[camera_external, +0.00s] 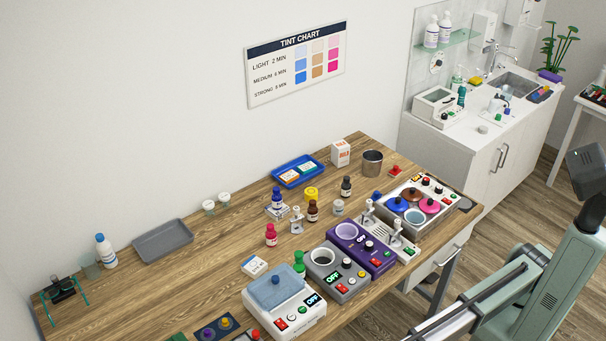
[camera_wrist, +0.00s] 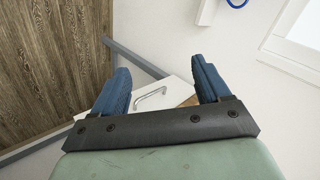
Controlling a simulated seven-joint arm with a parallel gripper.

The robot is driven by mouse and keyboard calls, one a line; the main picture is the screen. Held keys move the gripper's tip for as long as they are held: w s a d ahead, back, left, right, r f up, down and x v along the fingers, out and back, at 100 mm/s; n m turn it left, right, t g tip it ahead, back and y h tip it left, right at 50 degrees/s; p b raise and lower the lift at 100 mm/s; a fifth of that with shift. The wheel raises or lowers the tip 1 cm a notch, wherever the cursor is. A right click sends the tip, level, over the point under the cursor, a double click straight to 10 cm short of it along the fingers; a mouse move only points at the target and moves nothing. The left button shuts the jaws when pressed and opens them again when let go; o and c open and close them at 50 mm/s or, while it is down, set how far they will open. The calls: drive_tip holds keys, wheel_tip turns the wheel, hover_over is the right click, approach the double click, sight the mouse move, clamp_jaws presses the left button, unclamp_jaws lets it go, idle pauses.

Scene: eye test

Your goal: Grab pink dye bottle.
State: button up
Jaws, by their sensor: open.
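The pink dye bottle (camera_external: 271,236) stands upright on the wooden table in the external view, left of the middle of the bench. It has a pinkish-red body and cap and stands apart from the things around it. It does not show in the wrist view. My gripper (camera_wrist: 162,82) shows in the wrist view with its two blue fingers spread wide and nothing between them. Behind the fingers is a white cabinet front with a metal handle (camera_wrist: 150,95). In the external view my arm is at the right, away from the bottle, and I cannot make out my fingertips there.
Brown bottles (camera_external: 313,211) and a blue bottle (camera_external: 277,198) stand behind. A grey tray (camera_external: 163,241) lies left; bare tabletop lies between.

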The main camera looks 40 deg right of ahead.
drive_tip(key=w+a+r, duration=0.2)
drive_tip(key=w+r, duration=0.2)
drive_tip(key=r, duration=0.5)
drive_tip(key=w+d+r+n+t+h, duration=0.1)
drive_tip(key=w+d+r+n+t, duration=0.15)
drive_tip(key=w, duration=1.15)
wheel_tip(320, 180, up, 4)
drive_tip(key=n+g+h, duration=0.2)
drive_tip(key=n+h, duration=0.4)
drive_tip(key=h, duration=0.2)
hover_over(271, 233)
drive_tip(key=w, duration=0.1)
drive_tip(key=shift+w+d+r, duration=0.2)
drive_tip(key=shift+d, duration=0.15)
drive_tip(key=shift+d+f, duration=0.1)
drive_tip(key=shift+d, duration=0.05)
wheel_tip(271, 233, down, 14)
drive_tip(key=shift+s+r, duration=0.15)
drive_tip(key=shift+r, duration=0.1)
